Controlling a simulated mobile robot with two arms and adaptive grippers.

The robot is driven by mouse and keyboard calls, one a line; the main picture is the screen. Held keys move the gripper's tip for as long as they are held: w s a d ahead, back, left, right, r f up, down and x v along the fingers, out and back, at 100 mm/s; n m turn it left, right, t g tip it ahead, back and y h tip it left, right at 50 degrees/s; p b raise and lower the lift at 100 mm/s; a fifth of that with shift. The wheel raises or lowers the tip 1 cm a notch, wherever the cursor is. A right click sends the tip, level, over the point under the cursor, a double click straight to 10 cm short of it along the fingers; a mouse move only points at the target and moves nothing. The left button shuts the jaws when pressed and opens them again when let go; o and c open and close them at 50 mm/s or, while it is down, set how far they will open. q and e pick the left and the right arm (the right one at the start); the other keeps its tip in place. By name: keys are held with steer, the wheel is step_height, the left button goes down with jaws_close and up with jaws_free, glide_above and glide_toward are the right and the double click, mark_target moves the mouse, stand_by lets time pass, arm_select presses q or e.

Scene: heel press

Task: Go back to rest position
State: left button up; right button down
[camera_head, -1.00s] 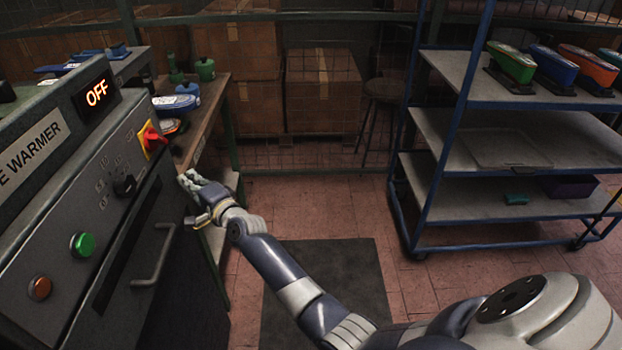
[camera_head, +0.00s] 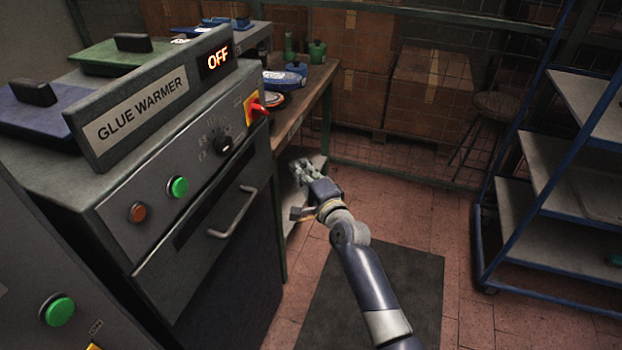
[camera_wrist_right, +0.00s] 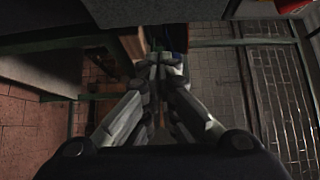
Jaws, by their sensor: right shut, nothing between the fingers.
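My right gripper (camera_head: 302,168) is shut and empty in the head view. It is beside the right side of the glue warmer (camera_head: 160,125), in front of the wooden workbench (camera_head: 300,115), above the floor. In the right wrist view its fingers (camera_wrist_right: 157,72) meet at the tips with nothing between them. The glue warmer's display (camera_head: 217,59) reads OFF, and its red and yellow switch (camera_head: 256,107) is near the arm. My left gripper is not in view.
A blue shelf rack (camera_head: 545,190) stands at the right. Cardboard boxes (camera_head: 428,95) and a stool (camera_head: 490,105) stand at the back. A dark mat (camera_head: 372,300) lies on the open tiled floor. The warmer's door handle (camera_head: 235,215) sticks out.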

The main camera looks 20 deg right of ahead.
steer(key=s+d, duration=0.1)
steer(key=s, duration=0.4)
steer(key=s+f+n+g, duration=0.2)
steer(key=f, duration=0.8)
steer(key=s+f+n+g, duration=0.2)
steer(key=s+f, duration=0.1)
steer(key=f, duration=0.6)
steer(key=s+d+f+n+g+h, duration=0.1)
steer(key=s+f+n+g, duration=0.2)
steer(key=s+f, duration=0.6)
steer(key=s+f+n+g+h, duration=0.15)
steer(key=s+f, duration=0.45)
steer(key=f, duration=0.6)
steer(key=s+d+f+n+g, duration=0.2)
steer(key=s+f, duration=0.3)
steer(key=s, duration=0.7)
steer(key=s+d+f+n+g, duration=0.2)
steer(key=s+f+n+g, duration=0.1)
steer(key=s, duration=0.9)
steer(key=s+d+f+n+g+p, duration=0.1)
steer(key=s+d+f+n+g, duration=0.1)
steer(key=s+f, duration=0.6)
steer(key=s+n+g+h, duration=0.1)
steer(key=s+n, duration=0.1)
steer(key=s, duration=0.3)
steer(key=shift+d+n, duration=0.35)
steer(key=shift+d, duration=0.05)
